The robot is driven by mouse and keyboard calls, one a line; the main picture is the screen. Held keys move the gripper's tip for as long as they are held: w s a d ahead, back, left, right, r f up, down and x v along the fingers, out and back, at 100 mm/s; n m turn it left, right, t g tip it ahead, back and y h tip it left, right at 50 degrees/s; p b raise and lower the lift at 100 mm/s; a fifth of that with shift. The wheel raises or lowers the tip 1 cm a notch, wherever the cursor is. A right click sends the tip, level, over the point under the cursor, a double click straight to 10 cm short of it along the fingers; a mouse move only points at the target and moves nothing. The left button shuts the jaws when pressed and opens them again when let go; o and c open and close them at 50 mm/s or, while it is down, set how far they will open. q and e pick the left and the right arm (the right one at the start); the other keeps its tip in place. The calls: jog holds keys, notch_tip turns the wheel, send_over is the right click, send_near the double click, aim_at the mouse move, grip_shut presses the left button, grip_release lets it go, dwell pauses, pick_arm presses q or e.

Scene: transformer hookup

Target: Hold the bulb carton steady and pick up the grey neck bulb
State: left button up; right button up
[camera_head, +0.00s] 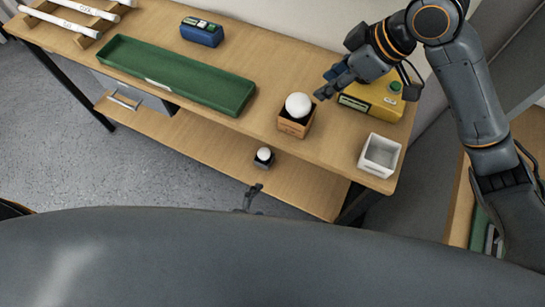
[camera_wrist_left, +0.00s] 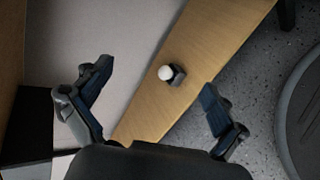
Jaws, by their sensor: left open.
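A brown open carton (camera_head: 295,125) stands near the front edge of the table, with a large white round bulb (camera_head: 298,105) sitting in its top. The bulb's neck is hidden. A smaller white bulb (camera_head: 264,153) sits on a dark grey holder (camera_head: 263,163) on the lower shelf; this bulb (camera_wrist_left: 165,72) and holder (camera_wrist_left: 179,76) also show in the left wrist view. My left gripper (camera_head: 251,195) is low in front of the shelf, mostly hidden by my body. In its wrist view the left gripper (camera_wrist_left: 157,77) is open and empty. My right gripper (camera_head: 323,84) appears open, just right of the carton and apart from it.
A yellow device (camera_head: 372,98) stands behind my right gripper. A white bin (camera_head: 380,155) is at the table's right end. A long green tray (camera_head: 175,77) and a blue device (camera_head: 201,32) lie left. White tubes rest on a wooden rack (camera_head: 85,27). The lower shelf (camera_head: 205,140) is mostly bare.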

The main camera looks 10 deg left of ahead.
pick_arm(q)
notch_tip(320, 180, up, 10)
jog(key=w+d+n+t+h, duration=0.1)
jog(key=w+d+n+t, duration=0.15)
jog(key=n, duration=0.35)
jog(key=n+t, duration=0.4)
jog(key=n, duration=0.6)
send_near(294, 120)
jog(key=shift+g, duration=0.25)
jog(key=x, duration=1.2)
jog(key=shift+r, duration=0.25)
